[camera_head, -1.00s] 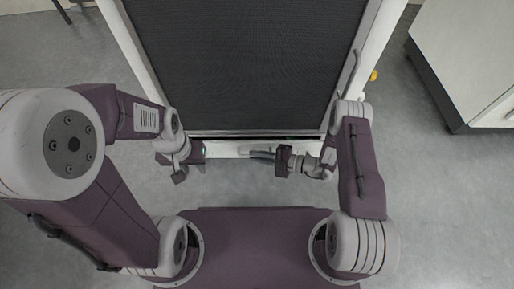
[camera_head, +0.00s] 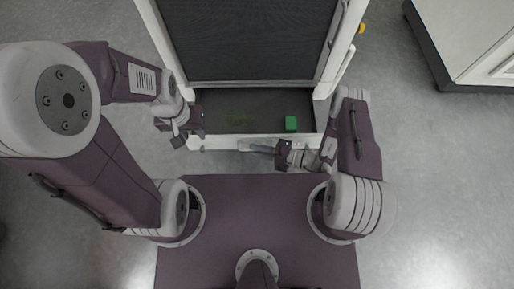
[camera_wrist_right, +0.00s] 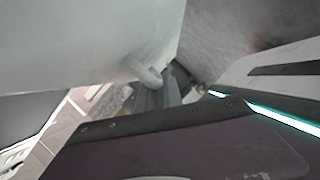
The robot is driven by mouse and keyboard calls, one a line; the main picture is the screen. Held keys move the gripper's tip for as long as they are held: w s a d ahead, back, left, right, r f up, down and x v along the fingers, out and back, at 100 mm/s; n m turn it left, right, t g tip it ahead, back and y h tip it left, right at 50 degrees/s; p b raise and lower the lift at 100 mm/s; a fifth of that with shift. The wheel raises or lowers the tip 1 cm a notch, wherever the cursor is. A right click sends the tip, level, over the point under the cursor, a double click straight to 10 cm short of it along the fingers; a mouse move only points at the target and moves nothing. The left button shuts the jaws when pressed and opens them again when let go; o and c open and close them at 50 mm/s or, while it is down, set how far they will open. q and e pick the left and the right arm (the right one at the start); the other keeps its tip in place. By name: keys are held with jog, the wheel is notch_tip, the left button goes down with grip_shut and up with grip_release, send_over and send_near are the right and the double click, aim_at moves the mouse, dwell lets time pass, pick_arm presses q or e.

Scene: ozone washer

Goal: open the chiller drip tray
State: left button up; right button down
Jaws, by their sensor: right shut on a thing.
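The drip tray (camera_head: 255,141) is a white-fronted drawer low on the chiller, pulled out with its dark inside showing. A green block (camera_head: 290,124) sits in its right part, and a faint greenish patch lies left of it. My right gripper (camera_head: 262,148) is at the middle of the tray's front, shut on the handle. In the right wrist view, the pale curved handle (camera_wrist_right: 143,70) meets the gripper fingers (camera_wrist_right: 160,92); the exact grip is partly hidden. My left gripper (camera_head: 188,128) hangs by the tray's left end; its jaws are too small to read.
The chiller (camera_head: 245,45) has a dark mesh face and white frame above the tray. A white cabinet (camera_head: 465,35) stands at the right. Grey floor (camera_head: 430,180) is clear to the right.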

pick_arm(q)
jog(key=shift+s, duration=0.3)
pick_arm(e)
jog(key=shift+s, duration=0.25)
jog(key=c, duration=1.5)
grip_release()
